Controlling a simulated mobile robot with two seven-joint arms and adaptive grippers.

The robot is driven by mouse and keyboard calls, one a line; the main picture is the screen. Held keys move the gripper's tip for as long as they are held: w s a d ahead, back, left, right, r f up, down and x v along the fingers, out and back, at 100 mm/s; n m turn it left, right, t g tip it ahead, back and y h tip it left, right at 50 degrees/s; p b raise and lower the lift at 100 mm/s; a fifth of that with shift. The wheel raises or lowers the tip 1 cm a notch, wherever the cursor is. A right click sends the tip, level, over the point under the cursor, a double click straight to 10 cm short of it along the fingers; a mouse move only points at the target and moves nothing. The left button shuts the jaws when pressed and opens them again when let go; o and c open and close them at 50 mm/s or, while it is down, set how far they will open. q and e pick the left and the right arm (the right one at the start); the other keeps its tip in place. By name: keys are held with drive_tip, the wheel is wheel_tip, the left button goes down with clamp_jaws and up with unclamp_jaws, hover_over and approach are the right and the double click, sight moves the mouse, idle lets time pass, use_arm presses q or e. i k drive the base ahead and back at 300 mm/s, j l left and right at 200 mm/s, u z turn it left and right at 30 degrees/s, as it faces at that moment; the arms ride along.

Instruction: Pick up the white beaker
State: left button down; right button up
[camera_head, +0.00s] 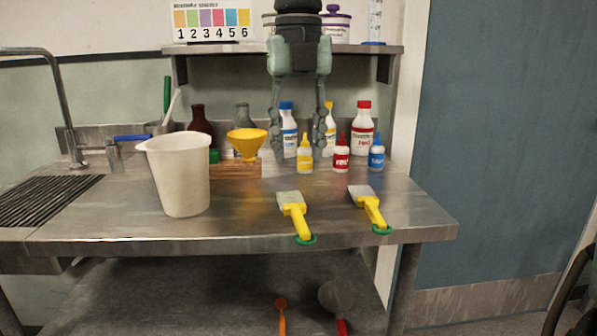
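The white beaker (181,176) stands upright on the steel bench (240,225), left of centre near the front edge. It is tall, with a pouring lip on its left side, and its inside is mostly hidden. My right gripper (298,150) hangs pointing down from the top centre, to the right of the beaker and apart from it. Its two fingers are spread and hold nothing. Bottles show between and beside the fingers; their exact distance from the fingers is hard to tell. My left gripper is not in view.
A yellow funnel (247,141) stands behind the beaker on the right. Small dye bottles, including a red one (342,158), stand at the back. A tap (68,110) and drain grille are at left.

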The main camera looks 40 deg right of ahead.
sight(178, 162)
drive_tip(key=k+j, duration=0.1)
drive_tip(key=j, duration=1)
drive_tip(key=k+j, duration=0.15)
drive_tip(key=j, duration=0.4)
drive_tip(key=k+j, duration=0.1)
drive_tip(key=j, duration=0.45)
